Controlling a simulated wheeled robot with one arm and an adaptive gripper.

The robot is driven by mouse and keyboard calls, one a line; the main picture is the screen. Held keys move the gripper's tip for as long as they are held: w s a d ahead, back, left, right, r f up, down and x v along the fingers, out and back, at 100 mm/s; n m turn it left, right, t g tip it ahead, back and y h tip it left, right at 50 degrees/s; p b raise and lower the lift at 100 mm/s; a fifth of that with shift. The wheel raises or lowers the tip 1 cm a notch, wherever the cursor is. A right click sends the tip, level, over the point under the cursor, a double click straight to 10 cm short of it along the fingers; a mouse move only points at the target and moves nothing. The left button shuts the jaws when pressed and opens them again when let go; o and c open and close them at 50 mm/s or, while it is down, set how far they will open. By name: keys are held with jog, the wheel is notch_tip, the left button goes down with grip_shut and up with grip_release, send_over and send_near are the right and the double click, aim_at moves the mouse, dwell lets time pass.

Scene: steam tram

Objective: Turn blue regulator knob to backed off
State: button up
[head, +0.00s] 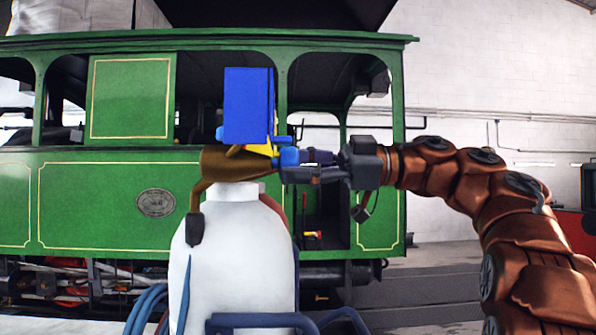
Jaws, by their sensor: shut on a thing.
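The blue regulator knob (289,157) sits on the right side of the brass-brown regulator (222,163), on top of a white gas cylinder (235,255). My gripper (301,166) reaches in from the right, level with the knob, and is shut on it. The fingers hide part of the knob. A blue rectangular panel (248,105) stands upright above the regulator, with a yellow piece (262,149) at its lower edge beside the knob. I cannot read a marking that tells the knob's setting.
A green steam tram (180,200) with open windows stands behind the cylinder. Blue hoses (148,305) lie left of the cylinder, and a blue tubular frame (262,321) is in front of it. White wall and open floor lie to the right.

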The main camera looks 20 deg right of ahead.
jog(key=n+b, duration=0.1)
jog(key=n, duration=0.2)
jog(key=shift+w+f+n, duration=0.1)
jog(key=shift+f+n, duration=0.05)
jog(key=shift+n, duration=0.25)
jog(key=n+b, duration=0.1)
jog(key=n, duration=0.3)
jog(key=shift+b, duration=0.3)
jog(key=n, duration=0.3)
jog(key=shift+n, duration=0.4)
jog(key=shift+r+n, duration=0.2)
jog(key=shift+n, duration=0.6)
jog(key=shift+n, duration=1.9)
